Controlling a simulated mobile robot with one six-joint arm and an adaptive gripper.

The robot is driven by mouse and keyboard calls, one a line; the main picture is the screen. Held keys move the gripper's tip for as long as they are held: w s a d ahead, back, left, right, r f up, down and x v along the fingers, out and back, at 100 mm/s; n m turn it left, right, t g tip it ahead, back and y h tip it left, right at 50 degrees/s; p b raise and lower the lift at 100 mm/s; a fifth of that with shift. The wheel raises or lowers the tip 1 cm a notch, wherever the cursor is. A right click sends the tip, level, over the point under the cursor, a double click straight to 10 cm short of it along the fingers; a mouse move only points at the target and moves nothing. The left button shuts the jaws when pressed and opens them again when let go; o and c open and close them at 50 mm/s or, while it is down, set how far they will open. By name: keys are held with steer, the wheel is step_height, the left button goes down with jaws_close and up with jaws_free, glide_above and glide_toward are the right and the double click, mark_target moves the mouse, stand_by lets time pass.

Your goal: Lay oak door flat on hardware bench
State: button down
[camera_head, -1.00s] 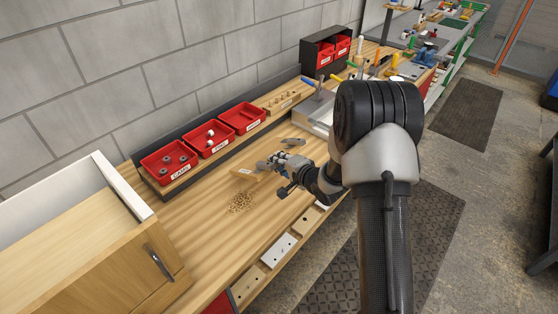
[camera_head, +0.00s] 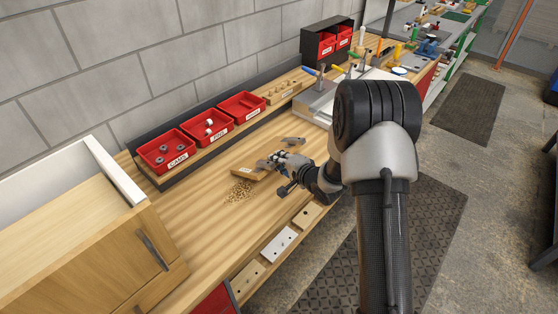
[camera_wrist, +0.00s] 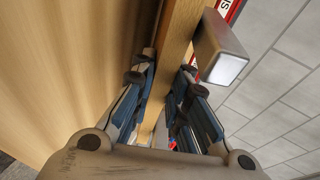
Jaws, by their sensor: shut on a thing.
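My gripper (camera_head: 282,164) is low over the wooden bench (camera_head: 205,222), reaching in from the right. Bench wood fills the left of that view. I cannot tell whether the board touches the bench.
Wood shavings (camera_head: 240,190) lie beside the board. A labelled row of red bins (camera_head: 204,125) stands along the wall. A wooden cabinet (camera_head: 90,262) fills the near left. The near middle bench is clear.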

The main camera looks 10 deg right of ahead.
steer(key=shift+f, duration=0.1)
steer(key=c, duration=1.5)
jaws_free()
steer(key=shift+c, duration=0.2)
steer(key=shift+o, duration=0.3)
steer(key=shift+o, duration=0.2)
steer(key=shift+f, duration=0.1)
steer(key=shift+r+g+p, duration=0.3)
steer(key=shift+p, duration=0.6)
steer(key=g+p, duration=0.1)
steer(key=p, duration=0.3)
steer(key=g+h+p, duration=0.1)
steer(key=p, duration=0.4)
steer(key=g+p, duration=0.2)
steer(key=p, duration=0.2)
steer(key=shift+s+d+r+h, duration=0.1)
steer(key=shift+s+r+h, duration=0.1)
steer(key=shift+r+h, duration=0.1)
steer(key=g+p, duration=0.2)
steer(key=p, duration=0.9)
steer(key=shift+s+h, duration=0.1)
steer(key=shift+h, duration=0.3)
steer(key=shift+p, duration=1)
steer(key=shift+f, duration=0.1)
